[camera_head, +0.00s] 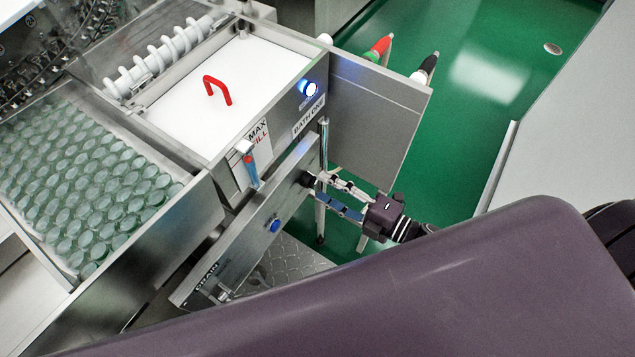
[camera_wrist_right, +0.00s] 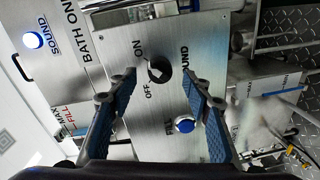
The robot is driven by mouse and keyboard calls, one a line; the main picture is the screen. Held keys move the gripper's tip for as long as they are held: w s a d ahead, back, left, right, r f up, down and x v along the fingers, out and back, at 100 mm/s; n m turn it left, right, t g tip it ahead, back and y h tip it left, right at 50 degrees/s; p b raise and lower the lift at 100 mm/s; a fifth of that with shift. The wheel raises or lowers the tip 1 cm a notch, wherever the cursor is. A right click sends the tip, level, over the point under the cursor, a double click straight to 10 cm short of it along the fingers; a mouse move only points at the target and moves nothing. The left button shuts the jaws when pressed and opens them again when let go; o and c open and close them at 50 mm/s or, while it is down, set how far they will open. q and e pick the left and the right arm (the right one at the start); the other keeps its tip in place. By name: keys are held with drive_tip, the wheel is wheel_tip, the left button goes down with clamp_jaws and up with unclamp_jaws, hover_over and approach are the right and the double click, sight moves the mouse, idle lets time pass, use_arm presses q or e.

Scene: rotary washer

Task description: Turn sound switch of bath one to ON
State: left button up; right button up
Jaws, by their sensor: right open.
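The sound switch is a round black knob (camera_wrist_right: 159,69) on a steel panel (camera_wrist_right: 170,120), with ON, OFF and SOUND printed around it in the right wrist view. I cannot clearly tell which mark its pointer faces. In the head view the black knob (camera_head: 307,180) is on the upper part of the slanted panel below the BATH ONE label (camera_head: 308,117). My right gripper (camera_head: 319,188) is open in front of it. In the right wrist view its blue-padded fingers (camera_wrist_right: 158,82) stand on either side of the knob, apparently not touching it. My left gripper is not in view.
A blue FILL button (camera_wrist_right: 185,124) sits near the right finger; a blue button (camera_head: 275,226) also shows on the panel in the head view. A lit blue sound lamp (camera_head: 310,89) is above. The bath has a white lid with a red handle (camera_head: 217,90). Glass vials (camera_head: 90,185) fill the left tray.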

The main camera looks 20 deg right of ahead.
drive_tip(key=v, duration=0.8)
drive_tip(key=shift+s+d, duration=0.2)
drive_tip(key=shift+s, duration=0.05)
drive_tip(key=s+d+f+m+g+h, duration=0.1)
drive_tip(key=s+d+f+m+h, duration=0.2)
drive_tip(key=f, duration=0.6)
drive_tip(key=s+d+f+m+g+h, duration=0.1)
drive_tip(key=d+f+m+g+h, duration=0.15)
drive_tip(key=f+m, duration=0.5)
drive_tip(key=s+d+f+m+g+h, duration=0.1)
drive_tip(key=s+d+f+m+h, duration=0.2)
drive_tip(key=f, duration=0.7)
drive_tip(key=s+a+f+m+g+h, duration=0.1)
drive_tip(key=s+a+f+m+g, duration=0.2)
drive_tip(key=s+f, duration=0.4)
drive_tip(key=s+a+f+m+g+h, duration=0.1)
drive_tip(key=s+a+f+m+g, duration=0.2)
drive_tip(key=s+f, duration=0.5)
drive_tip(key=s+m+g, duration=0.1)
drive_tip(key=s+g, duration=0.1)
drive_tip(key=s, duration=0.4)
